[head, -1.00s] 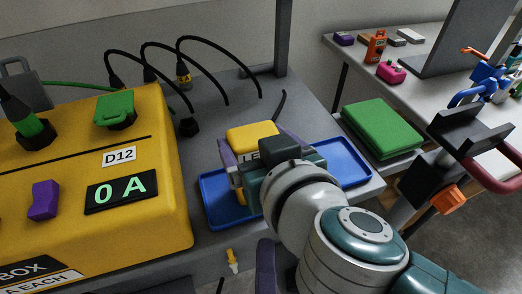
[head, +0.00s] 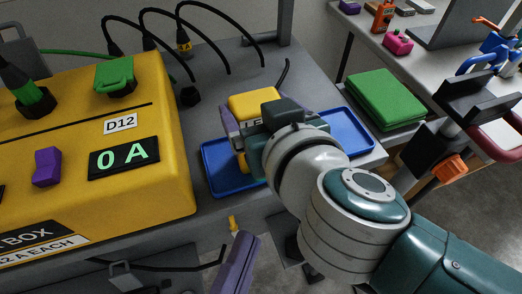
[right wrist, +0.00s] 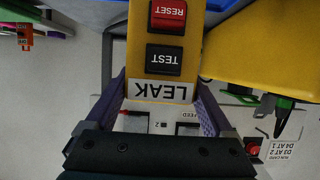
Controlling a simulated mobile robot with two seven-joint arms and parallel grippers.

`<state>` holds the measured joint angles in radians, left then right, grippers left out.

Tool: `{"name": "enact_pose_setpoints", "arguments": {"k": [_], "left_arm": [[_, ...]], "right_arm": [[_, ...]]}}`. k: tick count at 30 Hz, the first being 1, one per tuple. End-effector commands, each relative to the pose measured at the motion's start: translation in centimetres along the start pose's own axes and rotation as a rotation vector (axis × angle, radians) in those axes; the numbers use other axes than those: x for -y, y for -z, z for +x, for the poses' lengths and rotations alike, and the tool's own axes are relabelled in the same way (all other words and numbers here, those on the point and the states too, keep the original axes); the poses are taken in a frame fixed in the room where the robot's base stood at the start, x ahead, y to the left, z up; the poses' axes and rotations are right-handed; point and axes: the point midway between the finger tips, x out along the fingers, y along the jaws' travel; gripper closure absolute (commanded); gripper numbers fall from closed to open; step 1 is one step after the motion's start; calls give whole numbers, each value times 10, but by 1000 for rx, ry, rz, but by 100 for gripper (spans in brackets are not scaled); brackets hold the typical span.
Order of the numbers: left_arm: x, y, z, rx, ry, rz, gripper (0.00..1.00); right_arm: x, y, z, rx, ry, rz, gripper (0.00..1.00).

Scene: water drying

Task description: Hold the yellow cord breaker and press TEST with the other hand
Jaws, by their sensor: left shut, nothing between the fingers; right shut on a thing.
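The yellow cord breaker (head: 254,102) is held over the blue tray (head: 214,182), its LEAK label partly hidden by my right wrist in the head view. My right gripper (head: 250,128) is shut on it, with purple fingers along both sides. In the right wrist view the breaker (right wrist: 140,60) shows upside down, with a black TEST button (right wrist: 165,59), a red RESET button (right wrist: 168,16) and the LEAK label. My left gripper (head: 246,242) is shut and empty at the bottom of the head view, below the table's front edge and apart from the breaker.
A big yellow power box (head: 150,190) stands left of the tray, its display (head: 123,158) reading 0 A. Black cords (head: 215,35) arch behind it. A small yellow plug (head: 232,223) is at the table's front edge.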

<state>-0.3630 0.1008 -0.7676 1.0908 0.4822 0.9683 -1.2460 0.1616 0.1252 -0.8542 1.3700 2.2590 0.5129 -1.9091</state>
Motion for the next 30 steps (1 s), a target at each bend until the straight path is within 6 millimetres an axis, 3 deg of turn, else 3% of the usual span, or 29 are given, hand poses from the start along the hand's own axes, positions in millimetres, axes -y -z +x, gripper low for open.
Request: {"name": "enact_pose_setpoints", "arguments": {"k": [3,6,10,24,30], "left_arm": [[1,-3,-8,-36,-36,336,100],[2,-4,-12,-65,-54,558,100],[2,-5,-15,-91,-65,738,100],[1,-6,-16,-104,-68,817,100],[0,-4,3,-104,-63,816,100]], "right_arm": [[0,-1,0,2,-1,0,84],[0,-1,0,2,-1,0,84],[0,-1,0,2,0,0,84],[0,-1,0,2,0,0,84],[0,-1,0,2,0,0,84]]}}
